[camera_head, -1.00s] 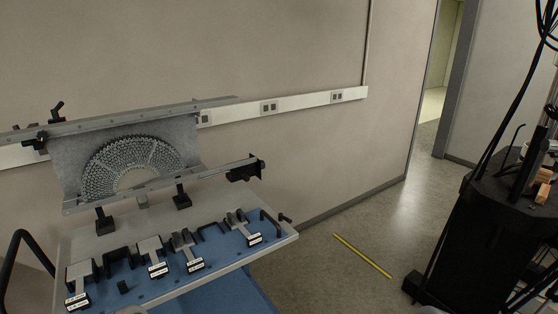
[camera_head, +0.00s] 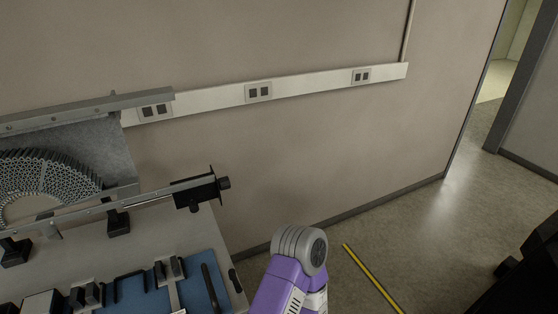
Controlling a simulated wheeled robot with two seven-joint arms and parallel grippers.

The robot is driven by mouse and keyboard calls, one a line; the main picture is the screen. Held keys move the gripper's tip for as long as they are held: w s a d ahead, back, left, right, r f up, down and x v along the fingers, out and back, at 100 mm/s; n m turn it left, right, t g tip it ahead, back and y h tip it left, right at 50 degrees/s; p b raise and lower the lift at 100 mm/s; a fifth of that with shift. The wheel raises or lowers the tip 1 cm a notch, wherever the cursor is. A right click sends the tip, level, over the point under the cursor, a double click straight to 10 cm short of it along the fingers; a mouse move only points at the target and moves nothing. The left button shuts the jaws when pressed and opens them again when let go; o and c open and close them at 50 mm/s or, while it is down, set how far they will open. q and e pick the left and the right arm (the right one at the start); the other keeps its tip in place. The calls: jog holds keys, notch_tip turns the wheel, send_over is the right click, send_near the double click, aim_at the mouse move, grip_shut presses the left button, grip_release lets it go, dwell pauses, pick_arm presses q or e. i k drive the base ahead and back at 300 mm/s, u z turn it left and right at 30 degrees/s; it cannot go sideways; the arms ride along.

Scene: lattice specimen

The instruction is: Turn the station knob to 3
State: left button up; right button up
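The station (camera_head: 150,250) is a pale bench with a blue top panel, cut off at the left and bottom edges. A purple and grey link of one of my arms (camera_head: 290,265) rises at the bottom middle, right of the bench. Neither gripper is in view.
A curved grey lattice specimen (camera_head: 45,175) stands between the rails at the left. Black clamps and handles (camera_head: 170,268) sit on the blue panel. A wall strip with sockets (camera_head: 258,92) runs behind. Open floor with a yellow line (camera_head: 370,277) lies right; a dark object (camera_head: 525,265) stands lower right.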

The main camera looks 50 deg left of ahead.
aim_at(224, 183)
jog(key=u, duration=0.7)
jog(key=i, duration=1.6)
jog(key=u, duration=1.1)
